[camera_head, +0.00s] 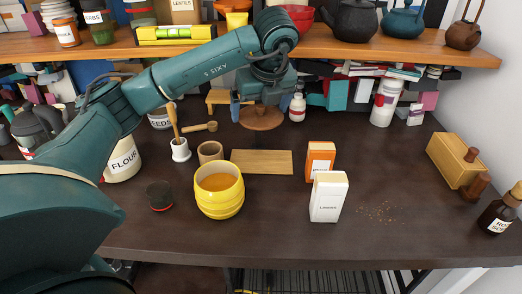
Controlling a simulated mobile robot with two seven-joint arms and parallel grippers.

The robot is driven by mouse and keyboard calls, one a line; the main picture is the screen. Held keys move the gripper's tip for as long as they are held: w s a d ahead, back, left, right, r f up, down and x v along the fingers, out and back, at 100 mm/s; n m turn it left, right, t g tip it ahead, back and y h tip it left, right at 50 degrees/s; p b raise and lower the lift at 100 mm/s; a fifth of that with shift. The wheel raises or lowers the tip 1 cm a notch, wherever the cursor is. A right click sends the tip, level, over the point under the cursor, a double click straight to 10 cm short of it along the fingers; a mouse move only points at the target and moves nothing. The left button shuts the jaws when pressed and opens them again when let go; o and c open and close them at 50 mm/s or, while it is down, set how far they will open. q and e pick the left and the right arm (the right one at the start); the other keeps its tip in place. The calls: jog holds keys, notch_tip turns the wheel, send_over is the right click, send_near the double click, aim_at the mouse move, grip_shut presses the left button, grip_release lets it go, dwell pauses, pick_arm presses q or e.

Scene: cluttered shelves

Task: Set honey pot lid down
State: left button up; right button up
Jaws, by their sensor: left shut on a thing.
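The honey pot (219,197) is a yellow ribbed pot standing at the front middle of the dark table. It is uncovered, with amber honey showing inside. The honey pot lid (262,120) is a round brown disc at the back of the table, right under my left gripper (261,104). My left gripper points down and is shut on the lid; the hold itself is partly hidden by the hand. I cannot tell whether the lid touches the tabletop. My right gripper is not in view.
A wooden board (262,162), a small wooden cup (210,152) and a white mortar (180,150) stand near the pot. Orange (320,158) and white (328,197) boxes stand right of it. A shelf (380,52) spans the back. The front right table is mostly clear.

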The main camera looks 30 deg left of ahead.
aim_at(268, 124)
pick_arm(q)
notch_tip(268, 124, down, 12)
jog(key=shift+s+d+r, duration=0.1)
jog(key=shift+r, duration=0.1)
dwell(0.4)
jog(key=shift+f, duration=0.25)
jog(key=o, duration=0.7)
jog(key=shift+r, duration=0.3)
jog(key=v, duration=1.2)
jog(key=shift+p, duration=0.3)
